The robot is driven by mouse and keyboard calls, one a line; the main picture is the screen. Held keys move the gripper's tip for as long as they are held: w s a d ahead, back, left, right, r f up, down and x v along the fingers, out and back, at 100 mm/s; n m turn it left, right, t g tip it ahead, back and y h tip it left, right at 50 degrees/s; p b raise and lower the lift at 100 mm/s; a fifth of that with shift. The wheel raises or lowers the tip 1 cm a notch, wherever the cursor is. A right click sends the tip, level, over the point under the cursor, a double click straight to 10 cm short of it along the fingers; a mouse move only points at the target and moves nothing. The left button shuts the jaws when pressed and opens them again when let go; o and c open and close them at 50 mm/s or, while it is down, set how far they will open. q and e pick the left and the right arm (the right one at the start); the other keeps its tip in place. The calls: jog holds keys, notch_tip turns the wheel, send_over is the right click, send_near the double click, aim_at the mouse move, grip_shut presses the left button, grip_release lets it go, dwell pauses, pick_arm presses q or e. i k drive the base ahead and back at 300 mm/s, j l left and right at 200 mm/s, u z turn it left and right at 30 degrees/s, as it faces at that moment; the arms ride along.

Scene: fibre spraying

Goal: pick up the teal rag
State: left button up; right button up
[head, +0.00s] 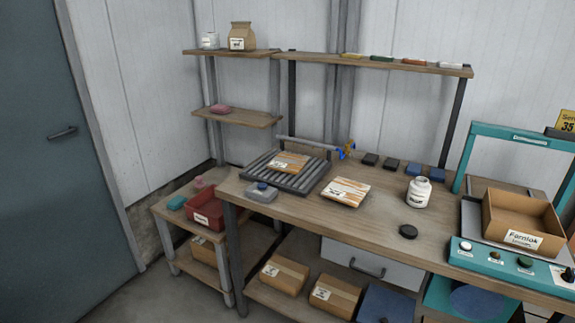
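A teal folded item that looks like the rag (177,202) lies on the top of the small side table (165,213) at the left. It sits near the table's left edge, left of a red bin (205,211) and apart from it. A small pink item (199,183) lies behind the bin. Neither of my grippers shows in the head view.
The large workbench (300,214) stands right of the side table, with a roller rack (262,172), a white jar (418,192) and a cardboard box (522,222) on it. A grey-blue door (60,160) is at the left. Floor before the side table looks clear.

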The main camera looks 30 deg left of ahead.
aim_at(178, 201)
jog(key=u, duration=1.7)
